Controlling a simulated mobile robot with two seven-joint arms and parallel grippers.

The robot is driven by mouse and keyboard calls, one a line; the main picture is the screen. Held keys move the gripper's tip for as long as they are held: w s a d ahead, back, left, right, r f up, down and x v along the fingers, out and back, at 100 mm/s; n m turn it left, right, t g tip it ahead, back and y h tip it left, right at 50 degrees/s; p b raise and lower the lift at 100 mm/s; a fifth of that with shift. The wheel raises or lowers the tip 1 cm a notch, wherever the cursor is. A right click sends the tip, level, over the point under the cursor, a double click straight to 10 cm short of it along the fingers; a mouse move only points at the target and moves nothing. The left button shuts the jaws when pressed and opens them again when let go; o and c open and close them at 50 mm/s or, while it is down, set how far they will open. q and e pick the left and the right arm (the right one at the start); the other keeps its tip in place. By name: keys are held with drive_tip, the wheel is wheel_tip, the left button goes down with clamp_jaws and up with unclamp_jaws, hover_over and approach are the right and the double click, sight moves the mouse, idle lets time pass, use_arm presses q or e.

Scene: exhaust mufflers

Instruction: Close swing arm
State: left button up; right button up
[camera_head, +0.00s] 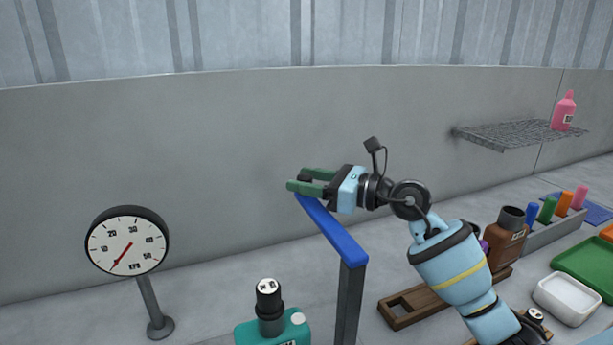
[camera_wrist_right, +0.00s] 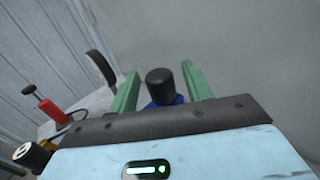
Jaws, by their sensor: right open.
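The blue swing arm (camera_head: 332,232) sits on top of a dark grey upright post (camera_head: 348,300) and points back and left from it. In the right wrist view, a black knob (camera_wrist_right: 160,85) stands over a blue part of the swing arm (camera_wrist_right: 166,102). My right gripper (camera_head: 302,180) is at the arm's far end. Its green fingers are open, one on each side of the knob, with gaps visible in the right wrist view (camera_wrist_right: 160,82). I cannot tell whether either finger touches it. My left gripper is not in view.
A round dial gauge (camera_head: 127,241) stands at the left. A teal can with a black cap (camera_head: 270,325) is at the front. Wooden rack, brown bottle (camera_head: 507,240), white tray (camera_head: 567,298) and green tray (camera_head: 590,262) lie right. A wire shelf (camera_head: 505,134) holds a pink bottle (camera_head: 563,110).

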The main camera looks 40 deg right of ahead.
drive_tip(key=shift+w+a, duration=0.2)
drive_tip(key=shift+w, duration=0.1)
drive_tip(key=shift+c, duration=0.4)
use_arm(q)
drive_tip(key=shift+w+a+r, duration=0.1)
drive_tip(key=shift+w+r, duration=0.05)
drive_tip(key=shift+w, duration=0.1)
use_arm(e)
clamp_jaws()
